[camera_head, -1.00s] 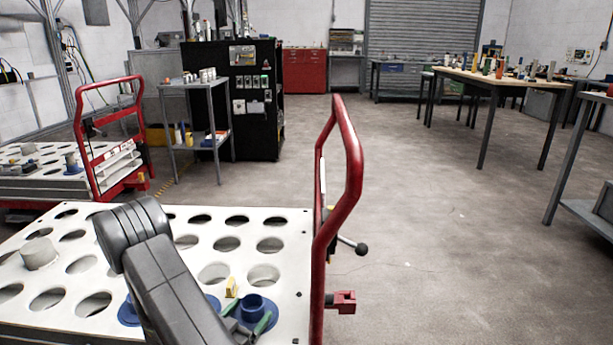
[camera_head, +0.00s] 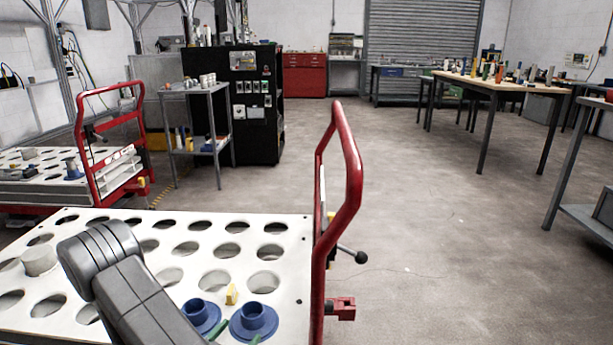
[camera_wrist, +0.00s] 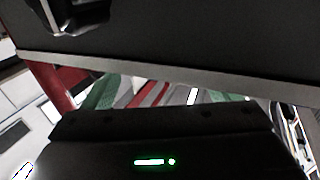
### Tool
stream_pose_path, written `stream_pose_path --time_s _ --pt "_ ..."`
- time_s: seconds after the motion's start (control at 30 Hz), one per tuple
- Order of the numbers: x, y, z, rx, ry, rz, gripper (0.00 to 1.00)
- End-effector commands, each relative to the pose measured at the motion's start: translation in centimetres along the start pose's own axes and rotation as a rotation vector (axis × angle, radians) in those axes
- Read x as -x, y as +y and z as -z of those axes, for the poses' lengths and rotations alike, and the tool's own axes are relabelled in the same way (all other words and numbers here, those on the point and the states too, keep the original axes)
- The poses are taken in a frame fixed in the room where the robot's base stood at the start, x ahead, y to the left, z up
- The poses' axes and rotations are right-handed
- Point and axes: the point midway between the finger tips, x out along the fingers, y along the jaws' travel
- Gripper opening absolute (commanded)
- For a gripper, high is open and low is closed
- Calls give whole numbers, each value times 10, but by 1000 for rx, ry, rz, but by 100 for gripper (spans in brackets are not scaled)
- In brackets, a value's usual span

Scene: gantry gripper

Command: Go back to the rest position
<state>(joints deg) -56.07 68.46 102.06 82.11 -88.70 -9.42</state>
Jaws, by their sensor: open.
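My arm (camera_head: 110,272) reaches in from the bottom edge of the head view over a white perforated cart top (camera_head: 190,215). My gripper (camera_head: 236,334) is mostly cut off by the bottom edge; its green fingertips show apart, with nothing seen between them. The fingertips appear just in front of two blue flanged parts, a left one (camera_head: 197,316) and a right one (camera_head: 254,321), which stand upright on the cart top. Whether they touch these parts cannot be told. The wrist view is mostly filled by dark surfaces, with blurred green, red and grey stripes between them.
A grey cylinder (camera_head: 39,260) and a small yellow piece (camera_head: 231,294) are on the cart top. The cart's red handle (camera_head: 347,190) rises at its right end. A second cart (camera_head: 110,160) stands at the left. Open floor (camera_head: 420,240) lies to the right.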

Motion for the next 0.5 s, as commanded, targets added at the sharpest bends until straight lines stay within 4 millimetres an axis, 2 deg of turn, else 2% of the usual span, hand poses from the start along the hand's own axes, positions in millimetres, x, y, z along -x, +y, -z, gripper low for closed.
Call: stream_pose_path --time_s 0.1,0.5 --pt "20 -1 2 0 0 5 82" --pt "79 -1 2 -1 1 4 82"
